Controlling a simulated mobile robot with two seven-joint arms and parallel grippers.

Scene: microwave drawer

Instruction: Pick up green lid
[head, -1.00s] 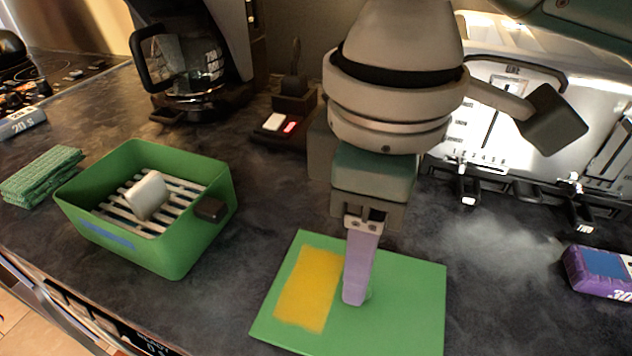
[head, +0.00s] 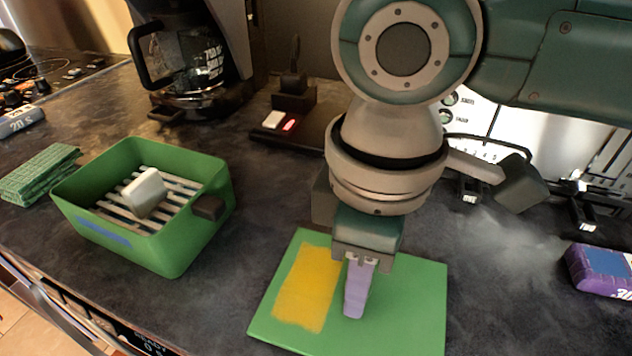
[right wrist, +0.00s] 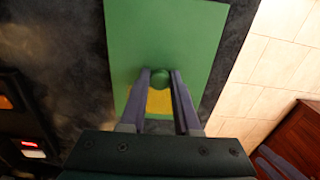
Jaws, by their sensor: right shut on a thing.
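The green lid (head: 405,310) is a flat rectangle with a yellow patch, lying on the dark counter at bottom centre in the head view. It also shows in the right wrist view (right wrist: 195,35), with a round green knob (right wrist: 160,79). My right gripper (head: 354,314) points down over the lid's middle, its purple fingers low at the lid. In the right wrist view, its fingers (right wrist: 160,73) are on either side of the knob, shut on it. In the head view the fingers hide the knob.
A green box (head: 130,250) with a slatted rack and a white block (head: 144,193) stands left of the lid. A coffee maker (head: 190,70) is behind. A purple packet (head: 600,272) lies at the right. Bare counter separates box and lid.

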